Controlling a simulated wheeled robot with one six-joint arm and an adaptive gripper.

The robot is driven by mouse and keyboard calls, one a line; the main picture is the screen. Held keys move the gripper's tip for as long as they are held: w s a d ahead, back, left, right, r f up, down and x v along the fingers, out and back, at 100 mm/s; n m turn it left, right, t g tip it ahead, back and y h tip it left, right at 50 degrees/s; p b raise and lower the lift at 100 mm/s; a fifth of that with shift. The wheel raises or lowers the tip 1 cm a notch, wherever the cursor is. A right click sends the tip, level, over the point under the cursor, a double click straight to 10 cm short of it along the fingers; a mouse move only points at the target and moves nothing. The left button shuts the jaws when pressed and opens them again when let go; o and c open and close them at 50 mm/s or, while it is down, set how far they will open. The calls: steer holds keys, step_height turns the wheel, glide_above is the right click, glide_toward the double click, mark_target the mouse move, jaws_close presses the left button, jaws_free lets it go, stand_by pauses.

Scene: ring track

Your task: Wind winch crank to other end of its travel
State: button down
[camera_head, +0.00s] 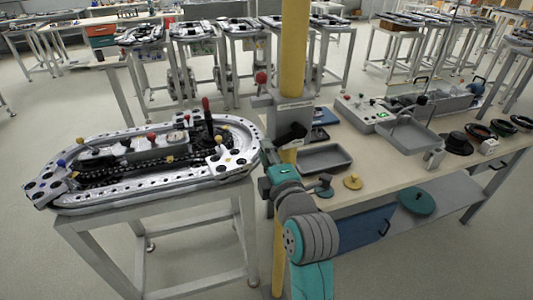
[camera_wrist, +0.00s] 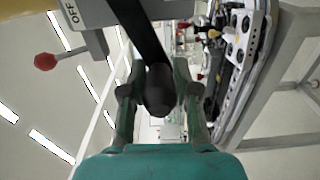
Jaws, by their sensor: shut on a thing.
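The winch is a grey housing (camera_head: 278,110) fixed on a yellow post (camera_head: 293,55), with a red-ball lever on its left side. In the wrist view a black crank arm (camera_wrist: 138,28) runs down from the housing to a dark round handle (camera_wrist: 159,85). My gripper (camera_wrist: 160,98) is shut on this handle, one teal finger on each side. In the head view my gripper (camera_head: 284,172) is just below the black crank part (camera_head: 291,134), and the grip itself is largely hidden. The red ball (camera_wrist: 45,61) and an "OFF" label (camera_wrist: 70,11) show in the wrist view.
A ring track (camera_head: 145,160) on a metal stand is left of the post. A workbench (camera_head: 380,170) with a grey tray (camera_head: 324,158), a control box (camera_head: 365,114) and black discs is to the right. Open floor lies left of and in front of the stand.

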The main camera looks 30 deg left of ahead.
steer(key=c, duration=0.9)
jaws_free()
steer(key=shift+w+d+f, duration=0.2)
steer(key=shift+w+f, duration=0.05)
steer(key=shift+w, duration=0.05)
steer(key=shift+c, duration=0.2)
steer(key=shift+s+r, duration=0.1)
steer(key=v, duration=1.2)
steer(key=s+d+f+m+t+h, duration=0.2)
steer(key=s+d+f+m+h, duration=0.2)
steer(key=d+f+m, duration=0.6)
steer(key=s+d+f+m+t+h, duration=0.2)
steer(key=s+d+f+m+h, duration=0.25)
steer(key=d+f, duration=0.8)
steer(key=s+d+m+h, duration=0.2)
steer(key=s+d+m, duration=0.4)
steer(key=s, duration=0.5)
steer(key=s+d+m+h, duration=0.3)
steer(key=s+d+m, duration=0.4)
steer(key=s, duration=0.5)
steer(key=shift+s+d+f+h, duration=0.3)
steer(key=shift+d+f+h, duration=0.05)
steer(key=shift+d, duration=0.55)
